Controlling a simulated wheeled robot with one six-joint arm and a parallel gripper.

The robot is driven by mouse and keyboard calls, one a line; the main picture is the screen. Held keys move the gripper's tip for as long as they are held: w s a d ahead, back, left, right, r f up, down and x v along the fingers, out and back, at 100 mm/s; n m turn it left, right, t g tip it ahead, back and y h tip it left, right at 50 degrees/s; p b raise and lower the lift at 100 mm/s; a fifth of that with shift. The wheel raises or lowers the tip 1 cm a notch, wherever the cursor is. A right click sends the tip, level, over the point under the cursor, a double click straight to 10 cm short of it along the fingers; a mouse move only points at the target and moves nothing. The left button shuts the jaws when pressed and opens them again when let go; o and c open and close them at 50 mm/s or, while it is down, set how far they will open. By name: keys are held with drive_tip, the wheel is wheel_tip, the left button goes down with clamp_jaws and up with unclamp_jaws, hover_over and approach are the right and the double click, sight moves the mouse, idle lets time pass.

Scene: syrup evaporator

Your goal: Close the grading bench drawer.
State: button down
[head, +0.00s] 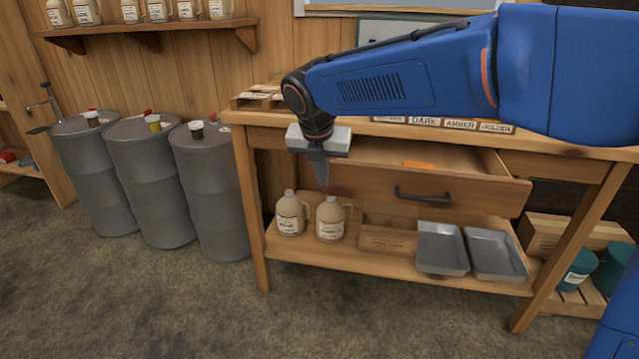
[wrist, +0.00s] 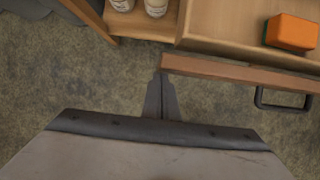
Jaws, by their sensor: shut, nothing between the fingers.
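The grading bench drawer (head: 430,190) is pulled out from the wooden bench (head: 262,215), with a dark bar handle (head: 422,195) on its front. In the wrist view the drawer front's top edge (wrist: 235,73) runs to the right, with the handle (wrist: 283,100) on its outer side. An orange sponge-like block (wrist: 291,33) lies inside the drawer; it also shows in the head view (head: 418,164). My gripper (head: 322,184) is shut and empty, pointing down by the left end of the drawer front. In the wrist view its fingertips (wrist: 161,78) are close to that end; I cannot tell whether they touch.
Two jugs (head: 330,219), a wooden box (head: 388,240) and two metal trays (head: 442,249) sit on the bench's lower shelf. Several grey drums (head: 209,190) stand to the left. Teal tubs (head: 578,268) stand at the right. The floor in front is clear.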

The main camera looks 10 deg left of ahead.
drive_tip(key=w, duration=1.9)
drive_tip(key=shift+d, duration=0.35)
drive_tip(key=shift+w+r, duration=0.1)
drive_tip(key=shift+r, duration=0.1)
